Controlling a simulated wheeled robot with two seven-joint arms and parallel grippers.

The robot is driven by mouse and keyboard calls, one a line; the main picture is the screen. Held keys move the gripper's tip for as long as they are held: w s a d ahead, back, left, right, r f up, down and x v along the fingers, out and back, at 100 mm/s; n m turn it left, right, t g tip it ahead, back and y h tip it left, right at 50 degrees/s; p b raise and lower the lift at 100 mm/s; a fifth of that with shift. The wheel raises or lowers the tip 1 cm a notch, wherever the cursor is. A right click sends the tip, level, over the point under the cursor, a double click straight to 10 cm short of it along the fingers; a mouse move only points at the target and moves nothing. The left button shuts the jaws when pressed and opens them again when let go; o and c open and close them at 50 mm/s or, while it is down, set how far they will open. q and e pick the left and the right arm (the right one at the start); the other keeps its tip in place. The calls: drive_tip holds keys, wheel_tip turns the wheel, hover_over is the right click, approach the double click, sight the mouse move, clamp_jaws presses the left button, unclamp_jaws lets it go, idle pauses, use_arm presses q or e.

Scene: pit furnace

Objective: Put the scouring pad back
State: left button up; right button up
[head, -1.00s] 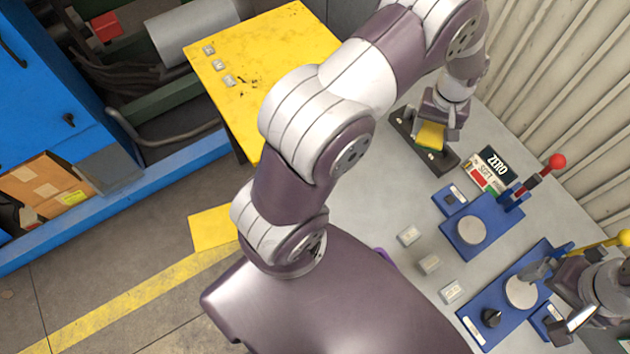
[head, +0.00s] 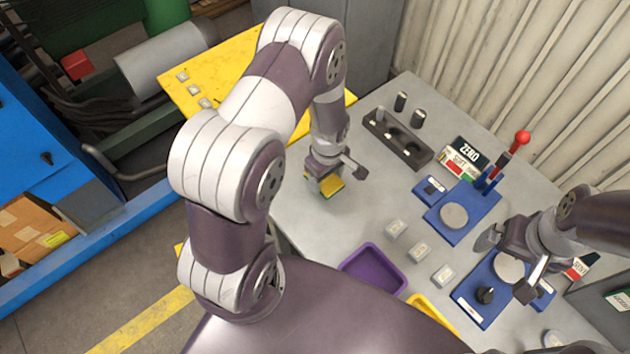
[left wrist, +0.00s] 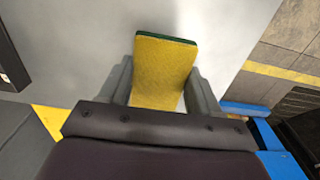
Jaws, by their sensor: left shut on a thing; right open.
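A yellow scouring pad with a green layer (head: 331,186) is held between the fingers of my left gripper (head: 324,181), low over the left part of the grey table. In the left wrist view the pad (left wrist: 162,75) fills the gap between both fingers. I cannot tell whether it touches the table. My right gripper (head: 508,264) is open at the right, over the blue fixture (head: 482,301) with a round disc. A dark rack with round recesses (head: 397,142) lies at the back of the table, apart from the pad.
Two dark cylinders (head: 410,110) stand behind the rack. A blue stand with a red-knobbed lever (head: 462,212) is right of centre. Several small labelled blocks (head: 419,251), a purple tray (head: 373,270) and a yellow tray (head: 432,311) are in front. The table between pad and rack is clear.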

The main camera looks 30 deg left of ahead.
use_arm(q)
drive_tip(key=a, duration=0.1)
drive_tip(key=a+f, duration=0.1)
drive_tip(key=shift+s+a+f, duration=0.1)
drive_tip(key=shift+a+f, duration=0.15)
drive_tip(key=shift+a, duration=0.05)
wheel_tip(320, 180, down, 4)
drive_tip(key=shift+r+p, duration=0.1)
drive_tip(key=shift+p, duration=0.55)
drive_tip(key=shift+f, duration=0.35)
drive_tip(key=o, duration=1.2)
